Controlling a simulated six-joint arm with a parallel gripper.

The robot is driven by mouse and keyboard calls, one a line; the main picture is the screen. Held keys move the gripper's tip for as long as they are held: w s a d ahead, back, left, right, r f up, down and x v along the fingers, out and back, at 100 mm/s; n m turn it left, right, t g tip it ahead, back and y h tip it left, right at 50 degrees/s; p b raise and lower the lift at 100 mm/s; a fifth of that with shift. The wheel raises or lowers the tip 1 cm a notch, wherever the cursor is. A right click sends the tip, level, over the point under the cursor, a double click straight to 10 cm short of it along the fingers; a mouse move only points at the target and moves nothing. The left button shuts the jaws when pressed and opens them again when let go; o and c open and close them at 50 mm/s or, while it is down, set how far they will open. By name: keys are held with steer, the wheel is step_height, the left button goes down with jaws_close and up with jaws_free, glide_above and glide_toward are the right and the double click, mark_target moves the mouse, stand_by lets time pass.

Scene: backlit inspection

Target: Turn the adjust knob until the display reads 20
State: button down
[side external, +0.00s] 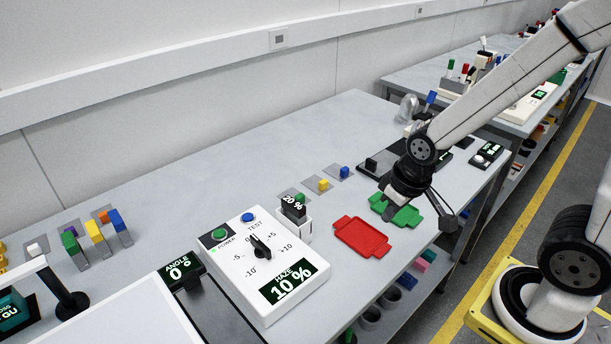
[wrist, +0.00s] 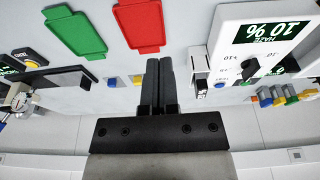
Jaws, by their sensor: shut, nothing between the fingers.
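The white control panel (side external: 240,290) stands at front centre in the side external view. Its black adjust knob (side external: 261,247) has a scale from -10 to +10 around it; the pointer looks near the 0 mark. The panel's HAZE display (side external: 293,283) reads 10 %. In the wrist view, which is upside down, the display (wrist: 268,32) and the knob (wrist: 248,70) show at right. My gripper (side external: 385,183) is above the green tray, well right of the panel and apart from the knob. In the wrist view my gripper's fingers (wrist: 159,64) are together and empty.
A red tray (side external: 360,238) and a green tray (side external: 403,214) lie right of the panel. The table (side external: 200,175) behind is mostly clear.

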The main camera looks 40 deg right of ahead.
steer(key=c, duration=0.9)
jaws_free()
steer(key=shift+o, duration=1.2)
steer(key=shift+w+a, duration=0.1)
steer(key=shift+w, duration=0.1)
steer(key=g, duration=0.3)
glide_above(262, 244)
steer(key=shift+s+f, duration=0.1)
steer(key=shift+f, duration=0.35)
steer(key=shift+f, duration=0.15)
steer(key=shift+f, duration=3.8)
jaws_close()
